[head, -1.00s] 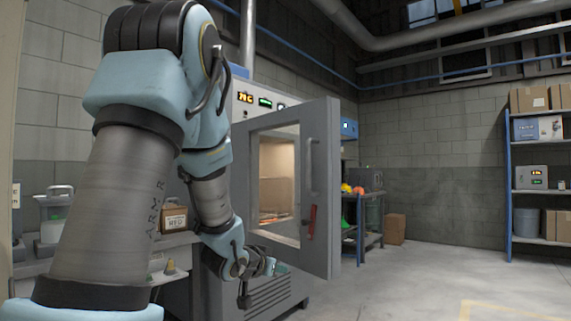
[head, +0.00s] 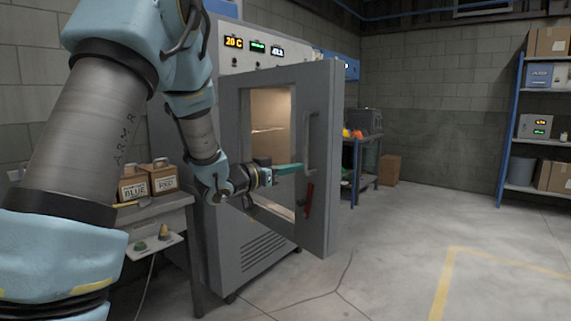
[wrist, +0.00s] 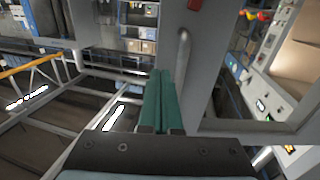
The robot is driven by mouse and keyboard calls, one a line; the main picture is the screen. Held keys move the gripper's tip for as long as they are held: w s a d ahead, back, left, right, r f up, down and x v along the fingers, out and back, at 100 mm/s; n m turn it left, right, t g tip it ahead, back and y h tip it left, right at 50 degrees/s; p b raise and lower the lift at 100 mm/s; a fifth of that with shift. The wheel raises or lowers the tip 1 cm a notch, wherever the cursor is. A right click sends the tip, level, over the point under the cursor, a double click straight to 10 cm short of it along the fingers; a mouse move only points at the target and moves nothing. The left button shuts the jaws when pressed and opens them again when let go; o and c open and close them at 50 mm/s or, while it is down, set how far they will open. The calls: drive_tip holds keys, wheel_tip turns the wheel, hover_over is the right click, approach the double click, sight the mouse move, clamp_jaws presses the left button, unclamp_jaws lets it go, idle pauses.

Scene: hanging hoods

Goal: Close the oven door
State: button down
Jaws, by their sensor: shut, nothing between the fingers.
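The oven (head: 252,268) is a tall grey cabinet with a display panel on top. Its grey door (head: 329,160) stands open, swung out to the right, and has a window, a vertical bar handle (head: 312,142) and a red lever (head: 309,200) below it. My gripper (head: 299,167) has teal fingers, shut and empty, in front of the door at about the handle's lower end. In the wrist view the fingers (wrist: 160,78) point along the door (wrist: 215,70), beside the handle (wrist: 183,58). I cannot tell whether they touch it.
A side bench (head: 165,207) with labelled boxes (head: 148,180) stands left of the oven. A blue-framed cart (head: 358,170) stands behind the door, and a shelf rack (head: 510,130) at the far right. The floor (head: 400,260) in front and to the right is clear.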

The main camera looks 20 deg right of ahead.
sight(325, 161)
drive_tip(key=p+x, duration=0.2)
drive_tip(key=x, duration=0.6)
drive_tip(key=shift+r+p, duration=0.1)
drive_tip(key=shift+p, duration=0.25)
drive_tip(key=shift+w+d, duration=0.15)
drive_tip(key=shift+d, duration=0.45)
